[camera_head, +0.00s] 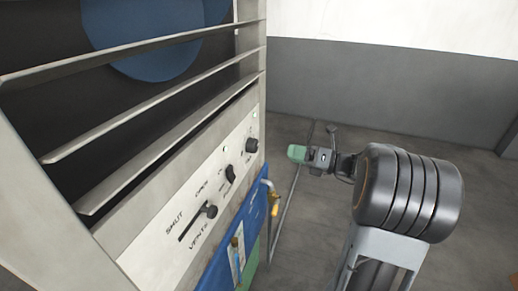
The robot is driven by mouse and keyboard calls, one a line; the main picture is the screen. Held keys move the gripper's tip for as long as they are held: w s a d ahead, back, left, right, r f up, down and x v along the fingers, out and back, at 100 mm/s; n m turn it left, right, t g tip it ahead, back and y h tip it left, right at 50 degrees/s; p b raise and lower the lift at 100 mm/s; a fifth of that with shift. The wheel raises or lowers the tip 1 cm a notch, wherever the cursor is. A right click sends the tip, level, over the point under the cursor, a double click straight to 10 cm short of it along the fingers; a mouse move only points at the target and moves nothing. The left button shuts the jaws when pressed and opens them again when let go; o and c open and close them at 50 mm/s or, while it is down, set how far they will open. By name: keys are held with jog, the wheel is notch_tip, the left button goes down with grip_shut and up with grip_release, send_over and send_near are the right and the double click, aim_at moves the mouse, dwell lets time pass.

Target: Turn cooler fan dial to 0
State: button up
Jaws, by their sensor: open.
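The cooler's light control panel (190,205) runs along the lower front of the unit at left. It bears a black vents slider knob (211,211) in a slot between words reading shut and open. Farther along are two dark controls, a middle one (231,173) and a round far one (252,146). Their labels and settings are too small to read, so I cannot tell which is the fan dial. My gripper (292,153), with a green tip, is right of the far control, apart from the panel. It is open and holds nothing visible.
Light metal louvres (150,125) cover a dark opening with a blue disc (155,35) above the panel. A blue lower section (225,250) and a bent pipe (268,195) with a yellow part lie below.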

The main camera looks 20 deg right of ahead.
aim_at(257, 147)
jog(key=x, duration=1.1)
jog(key=shift+w+a, duration=0.1)
jog(key=shift+a, duration=0.2)
jog(key=shift+c, duration=0.4)
jog(key=c, duration=0.8)
jog(key=shift+c, duration=0.2)
